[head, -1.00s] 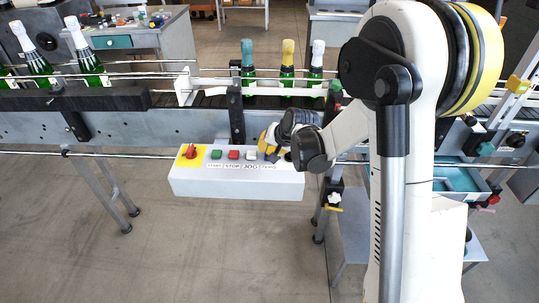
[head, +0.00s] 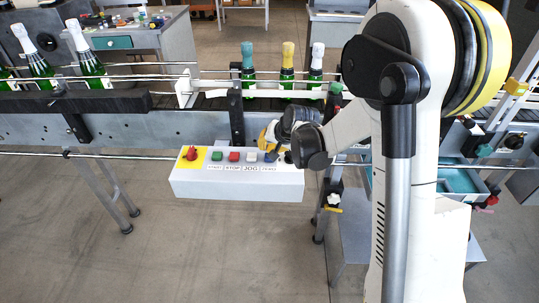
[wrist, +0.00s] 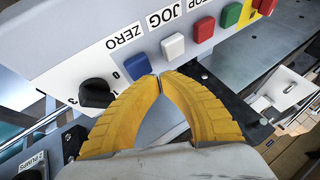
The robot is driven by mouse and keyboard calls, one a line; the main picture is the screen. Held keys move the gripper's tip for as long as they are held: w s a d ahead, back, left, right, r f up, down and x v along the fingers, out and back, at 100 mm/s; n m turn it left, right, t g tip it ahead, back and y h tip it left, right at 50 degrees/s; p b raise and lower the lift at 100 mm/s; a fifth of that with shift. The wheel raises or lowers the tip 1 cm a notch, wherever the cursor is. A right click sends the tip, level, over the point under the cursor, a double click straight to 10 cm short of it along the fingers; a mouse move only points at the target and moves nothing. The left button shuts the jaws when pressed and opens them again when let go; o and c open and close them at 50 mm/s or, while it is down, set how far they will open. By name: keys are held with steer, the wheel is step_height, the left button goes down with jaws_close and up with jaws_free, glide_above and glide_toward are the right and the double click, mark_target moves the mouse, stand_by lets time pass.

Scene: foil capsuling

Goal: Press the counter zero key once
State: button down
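The blue zero key (wrist: 138,66) sits on the control box next to its ZERO label (wrist: 124,36) in the wrist view. In the head view the key (head: 270,157) shows small, just below my gripper. My gripper (wrist: 160,77) has its two yellow fingers closed together, tips meeting, with nothing held. The tips lie right beside the blue key in the wrist view and hide little of it. In the head view my gripper (head: 267,142) is over the right part of the box. I cannot tell whether the tips touch the key.
The white JOG key (wrist: 173,46), red STOP key (wrist: 204,29) and green key (wrist: 231,14) stand in a row beside the blue one. A black knob (wrist: 96,93) is on its other side. A red knob (head: 191,153) sits on yellow. Bottles (head: 287,60) stand on the conveyor behind.

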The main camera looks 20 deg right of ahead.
steer(key=shift+r+p, duration=1.75)
steer(key=shift+r, duration=0.8)
steer(key=s+r+n+h, duration=0.1)
steer(key=s+r+n, duration=0.1)
steer(key=s+r, duration=0.65)
steer(key=s+r+n, duration=0.1)
steer(key=s+r, duration=0.4)
steer(key=s, duration=0.7)
steer(key=s+n+h, duration=0.1)
steer(key=s+n, duration=0.1)
steer(key=s, duration=0.8)
steer(key=shift+d+f, duration=0.3)
steer(key=shift+f, duration=0.15)
steer(key=shift+s, duration=0.1)
